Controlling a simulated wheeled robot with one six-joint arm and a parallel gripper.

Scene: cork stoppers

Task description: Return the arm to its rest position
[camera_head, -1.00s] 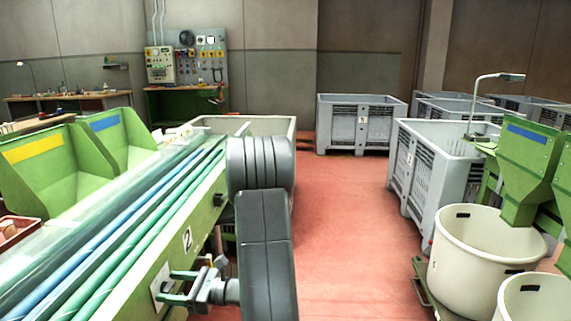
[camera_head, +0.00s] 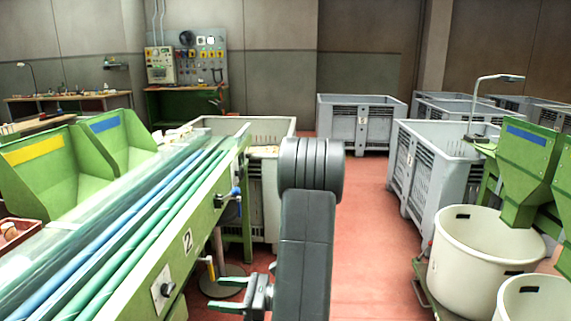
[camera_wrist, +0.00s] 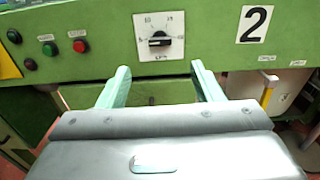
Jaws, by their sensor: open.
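My gripper (camera_head: 222,294) is at the bottom centre of the head view, below my dark grey arm, and its pale green fingers are spread and empty. In the wrist view my gripper (camera_wrist: 160,70) shows its two fingers apart, pointing at the green machine panel. A black knob (camera_wrist: 160,40) on a white scale plate lies between and beyond the fingertips. The same knob (camera_head: 166,289) shows in the head view on the machine's side, left of the fingers and clear of them.
The green machine (camera_head: 206,222) with long rollers fills the left. A blue-handled lever (camera_head: 230,196) and a yellow handle (camera_head: 210,268) stick out from it. A cream tub (camera_head: 480,265) and grey crates (camera_head: 435,180) stand right. The red floor (camera_head: 365,240) between is free.

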